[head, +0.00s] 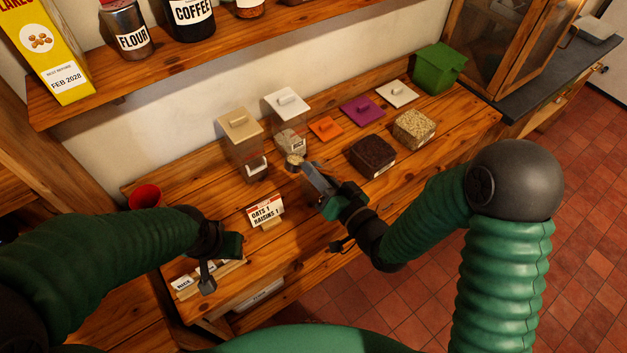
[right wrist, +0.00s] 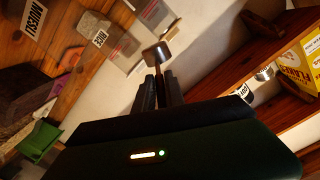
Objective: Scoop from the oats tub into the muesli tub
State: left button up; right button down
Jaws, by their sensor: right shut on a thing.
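My right gripper (head: 318,184) is shut on the handle of a small scoop (head: 294,160). The scoop is in front of the clear tubs, and it also shows in the right wrist view (right wrist: 157,53); I cannot tell what it holds. An open tub of pale flakes, seemingly the oats tub (head: 414,128), stands to the right. A label reading MUESLI (right wrist: 33,18) shows at the upper left of the right wrist view; its tub's outline is unclear. My left gripper (head: 207,277) is low at the front edge, and its jaw opening is unclear.
A beige-lidded tub (head: 240,145) and a white-lidded tub (head: 287,105) stand near the wall. Orange (head: 326,128), purple (head: 362,110) and white (head: 397,93) lids lie nearby. A dark-filled tub (head: 372,155), card (head: 265,212), red cup (head: 145,196) and green box (head: 438,68) stand around.

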pick_arm(q)
jog(key=shift+d+f+b, duration=0.45)
pick_arm(e)
notch_tip(320, 180, down, 6)
jog(key=w+d+m, duration=0.1)
jog(key=d+m, duration=0.1)
jog(key=m, duration=0.3)
jog(key=shift+w+d+r, duration=0.2)
jog(key=shift+w+r, duration=0.05)
jog(key=shift+w, duration=0.05)
pick_arm(q)
jog(key=shift+d, duration=0.1)
pick_arm(e)
jog(key=shift+d, duration=0.1)
pick_arm(q)
jog(key=shift+r+p, duration=0.7)
pick_arm(e)
jog(key=m, duration=0.1)
jog(key=w+d+m+g, duration=0.1)
jog(key=shift+f+m, duration=0.3)
jog(key=shift+f, duration=0.1)
